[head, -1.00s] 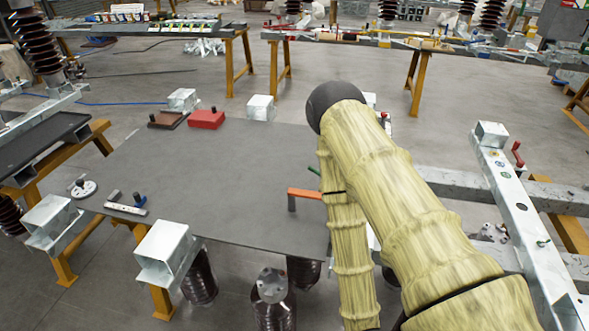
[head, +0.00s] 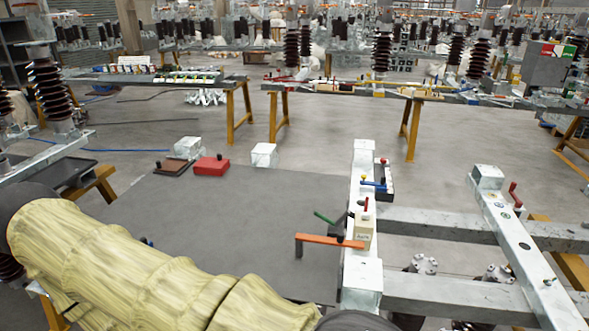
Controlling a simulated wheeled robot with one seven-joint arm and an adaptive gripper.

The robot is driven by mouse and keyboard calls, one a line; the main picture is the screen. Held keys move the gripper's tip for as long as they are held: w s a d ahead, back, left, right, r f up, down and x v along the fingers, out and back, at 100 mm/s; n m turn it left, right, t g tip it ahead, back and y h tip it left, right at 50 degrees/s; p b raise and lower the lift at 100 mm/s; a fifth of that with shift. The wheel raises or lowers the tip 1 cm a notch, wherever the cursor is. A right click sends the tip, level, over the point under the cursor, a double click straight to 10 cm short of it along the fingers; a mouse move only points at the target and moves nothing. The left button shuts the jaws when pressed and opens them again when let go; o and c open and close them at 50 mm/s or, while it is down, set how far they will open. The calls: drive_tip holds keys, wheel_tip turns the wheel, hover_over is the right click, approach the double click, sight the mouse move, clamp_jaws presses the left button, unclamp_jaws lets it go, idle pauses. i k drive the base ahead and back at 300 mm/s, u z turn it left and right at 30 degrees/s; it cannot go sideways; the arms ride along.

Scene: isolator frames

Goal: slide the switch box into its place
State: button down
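No single thing is plainly marked as the switch box. A small beige box (head: 363,234) with a red upright lever sits on the pale metal beam (head: 361,188) at the right edge of the grey table. An orange bar handle (head: 329,240) lies just left of it. A red box (head: 211,166) and a brown box (head: 172,168) stand at the table's far left. My gripper is outside the picture. My yellow-sleeved arm crosses the lower left and hides the table's near left part.
The middle of the grey table (head: 240,215) is bare. Grey rails (head: 450,228) run right from the beam to another metal beam (head: 520,245) with a red crank. Orange-legged benches with equipment stand behind, across open floor.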

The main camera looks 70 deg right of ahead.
sight(363, 230)
drive_tip(key=u, duration=0.4)
drive_tip(key=k, duration=1.25)
drive_tip(key=z, duration=0.3)
